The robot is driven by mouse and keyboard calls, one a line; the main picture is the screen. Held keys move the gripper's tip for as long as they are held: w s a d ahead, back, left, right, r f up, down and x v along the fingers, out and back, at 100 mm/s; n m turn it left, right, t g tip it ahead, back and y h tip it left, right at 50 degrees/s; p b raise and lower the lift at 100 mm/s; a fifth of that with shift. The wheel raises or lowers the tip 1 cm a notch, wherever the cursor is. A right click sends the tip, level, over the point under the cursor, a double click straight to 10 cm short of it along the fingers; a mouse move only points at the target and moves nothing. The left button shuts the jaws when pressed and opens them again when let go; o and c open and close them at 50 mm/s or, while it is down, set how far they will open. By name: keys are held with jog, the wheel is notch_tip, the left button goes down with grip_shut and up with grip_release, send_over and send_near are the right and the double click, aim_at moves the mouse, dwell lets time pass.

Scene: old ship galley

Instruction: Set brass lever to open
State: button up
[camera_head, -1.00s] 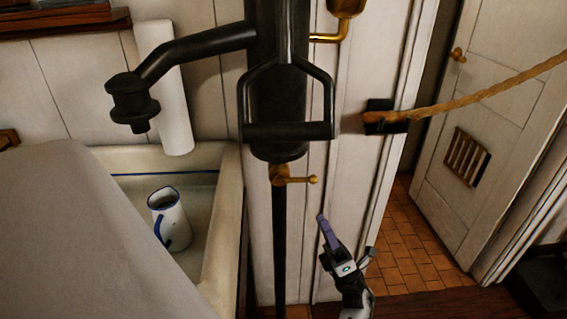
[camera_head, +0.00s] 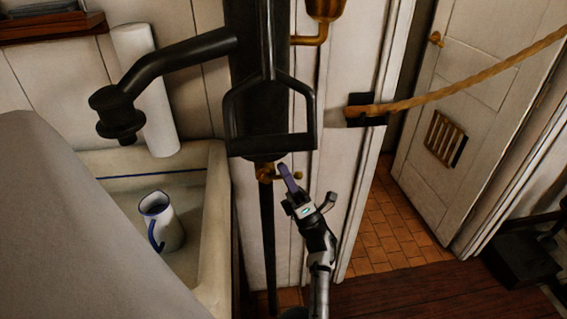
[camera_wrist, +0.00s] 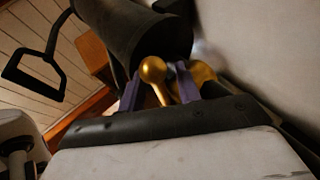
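The brass lever (camera_head: 298,175) is a short rod with a ball end, on a brass fitting (camera_head: 264,172) under the black pump body (camera_head: 262,100). In the head view it points right and my gripper partly covers it. My gripper (camera_head: 287,171) is at the lever, its purple fingers reaching up to it. In the wrist view the lever's ball (camera_wrist: 153,69) and rod show between the two spread fingers of my gripper (camera_wrist: 158,75). Gaps show on both sides of the rod, so the gripper looks open around it. The fitting (camera_wrist: 204,74) is partly behind the right finger.
The black pump handle (camera_head: 270,145) hangs just above the lever. A pale sink (camera_head: 215,230) with a blue-rimmed white jug (camera_head: 160,222) stands to the left. A rope (camera_head: 450,85) runs to the right, near a white door (camera_head: 465,130). A thin pipe (camera_head: 268,240) drops below the lever.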

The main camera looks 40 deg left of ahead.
jog(key=shift+a+r, duration=0.4)
jog(key=shift+r, duration=0.05)
grip_shut()
